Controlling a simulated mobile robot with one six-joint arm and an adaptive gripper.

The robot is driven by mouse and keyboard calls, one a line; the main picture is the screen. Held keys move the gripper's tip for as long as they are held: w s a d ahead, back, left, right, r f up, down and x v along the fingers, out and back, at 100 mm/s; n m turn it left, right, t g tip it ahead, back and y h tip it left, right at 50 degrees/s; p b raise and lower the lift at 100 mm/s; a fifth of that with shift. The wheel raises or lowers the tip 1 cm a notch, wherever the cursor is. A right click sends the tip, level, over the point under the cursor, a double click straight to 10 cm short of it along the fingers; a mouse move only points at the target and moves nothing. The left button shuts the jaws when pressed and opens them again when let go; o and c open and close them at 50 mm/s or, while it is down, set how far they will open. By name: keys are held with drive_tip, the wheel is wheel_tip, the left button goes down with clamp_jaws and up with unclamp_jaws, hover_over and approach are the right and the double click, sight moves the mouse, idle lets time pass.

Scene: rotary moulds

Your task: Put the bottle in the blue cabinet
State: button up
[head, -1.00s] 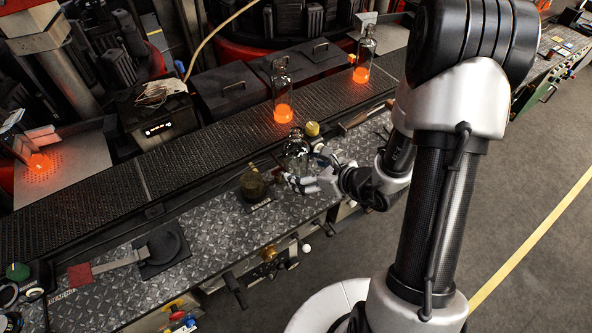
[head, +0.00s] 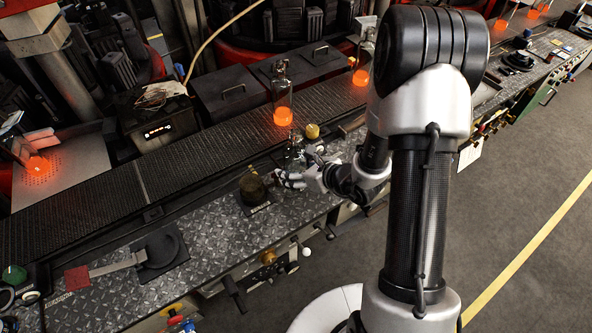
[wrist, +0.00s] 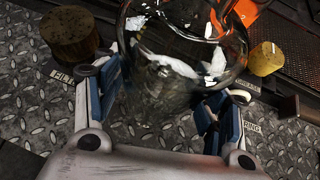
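A clear glass bottle (head: 293,156) stands on the diamond-plate bench beside the conveyor, partly hidden by my gripper in the head view. In the wrist view the bottle (wrist: 180,65) fills the upper middle, its glass lying between and beyond my fingers. My gripper (head: 302,166) is low at the bottle, reaching in from the right. In the wrist view my gripper (wrist: 162,100) is spread, one blue-padded finger on each side of the glass. Contact of the pads with the glass cannot be made out. I do not see a blue cabinet.
A dark brown round knob (head: 253,186) stands left of the bottle, and a yellow knob (head: 312,131) behind it. Glowing orange bottles, one nearby (head: 282,98), stand on the conveyor (head: 190,155). Open floor is at the right.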

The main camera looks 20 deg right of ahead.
drive_tip(key=c, duration=1.1)
drive_tip(key=shift+c, duration=0.8)
drive_tip(key=shift+r, duration=0.15)
